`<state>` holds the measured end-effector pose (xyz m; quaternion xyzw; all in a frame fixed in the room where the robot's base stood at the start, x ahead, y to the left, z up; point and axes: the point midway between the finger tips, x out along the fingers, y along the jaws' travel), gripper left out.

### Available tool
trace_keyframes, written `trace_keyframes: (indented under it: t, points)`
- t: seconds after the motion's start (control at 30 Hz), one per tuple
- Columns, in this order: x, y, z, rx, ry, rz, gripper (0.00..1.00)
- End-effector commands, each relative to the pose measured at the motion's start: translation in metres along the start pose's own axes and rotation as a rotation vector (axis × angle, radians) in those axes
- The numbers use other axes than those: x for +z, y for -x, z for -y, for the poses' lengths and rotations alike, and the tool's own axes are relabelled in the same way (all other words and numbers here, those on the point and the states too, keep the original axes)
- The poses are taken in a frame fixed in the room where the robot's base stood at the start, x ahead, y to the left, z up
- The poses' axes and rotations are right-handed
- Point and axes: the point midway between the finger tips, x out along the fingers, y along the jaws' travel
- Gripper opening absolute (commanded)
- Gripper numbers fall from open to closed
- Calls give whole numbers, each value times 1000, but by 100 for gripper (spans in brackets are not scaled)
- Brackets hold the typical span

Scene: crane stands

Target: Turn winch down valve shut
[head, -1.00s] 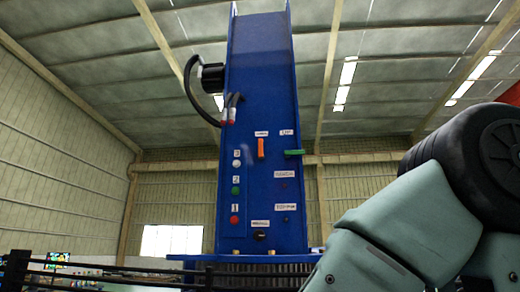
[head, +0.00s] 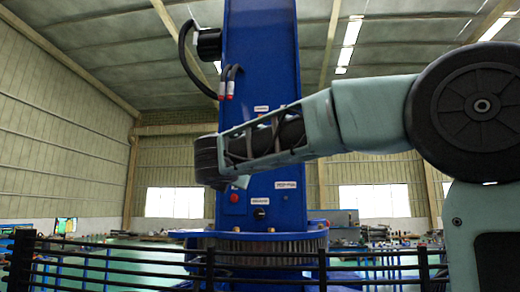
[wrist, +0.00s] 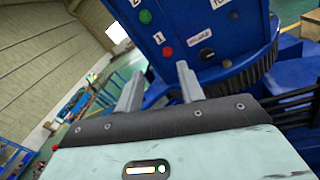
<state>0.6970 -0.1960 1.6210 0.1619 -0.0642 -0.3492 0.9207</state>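The blue crane column (head: 262,50) stands upright ahead of me with its control panel facing me. My arm crosses in front of the panel and hides the area where the orange and green valve handles sat in the earlier head view, so neither handle shows now. My gripper (wrist: 160,70) is open in the wrist view, its two grey fingers apart with nothing between them. The fingers point at the lower panel, near a red button (wrist: 167,51), a green button (wrist: 145,16) and a black knob (wrist: 207,54). Whether they touch the panel cannot be told.
A black railing (head: 130,262) runs across the front, between me and the column. A round toothed base (head: 265,246) sits under the column. A black cylinder with hoses (head: 208,44) sticks out at its upper left.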

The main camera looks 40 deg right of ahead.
Motion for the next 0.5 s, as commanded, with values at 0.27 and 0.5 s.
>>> trace_keyframes:
  t: [0.27, 0.5]
  points:
    - [148, -8, 3, -60, 342, 378, 38]
    - [168, -22, 2, -71, 377, 409, 38]
